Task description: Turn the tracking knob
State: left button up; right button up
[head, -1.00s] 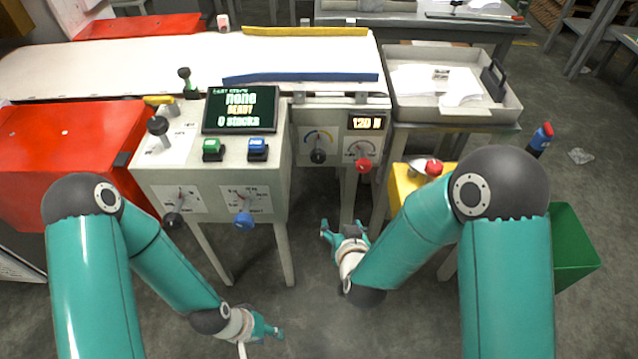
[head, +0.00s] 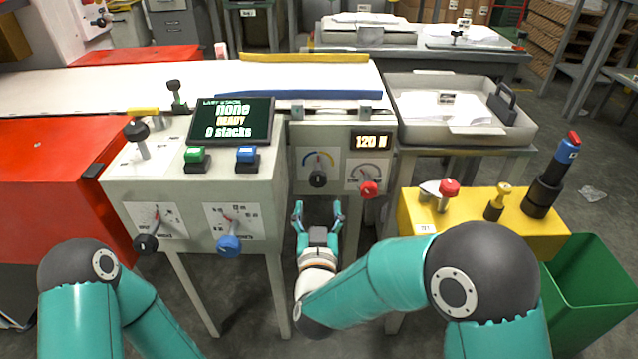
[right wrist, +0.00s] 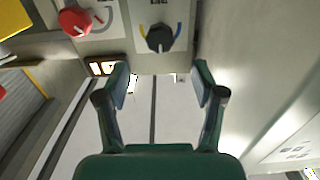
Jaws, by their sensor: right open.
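Four knobs show on the machine fronts; none has a label I can read as tracking. A black knob (head: 318,178) sits under a blue-and-yellow arc dial, and a red knob (head: 368,188) is right of it. A black knob (head: 145,244) and a blue knob (head: 228,244) sit on the left cabinet. My right gripper (head: 317,208) is open and empty, just below the arc-dial knob and apart from it. In the right wrist view that black knob (right wrist: 160,37) lies beyond and between the open fingertips (right wrist: 160,82), with the red knob (right wrist: 75,20) to the left. My left gripper is out of frame.
Green (head: 197,158) and blue (head: 247,158) buttons sit on the cabinet top. A yellow stand (head: 410,205) and a green bin (head: 590,285) are at right. Cabinet legs flank my right gripper.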

aim_at(318, 183)
jog(key=w+b, duration=0.1)
jog(key=w, duration=0.9)
jog(key=c, duration=1.1)
jog(key=m+b, duration=0.1)
jog(key=b, duration=0.1)
jog(key=m+b, duration=0.1)
jog(key=b, duration=0.1)
jog(key=shift+f+m, duration=0.3)
jog(key=shift+m, duration=0.1)
jog(key=shift+c, duration=0.2)
jog(key=shift+r+m, duration=0.2)
jog(key=shift+m, duration=0.3)
jog(key=o, duration=1.1)
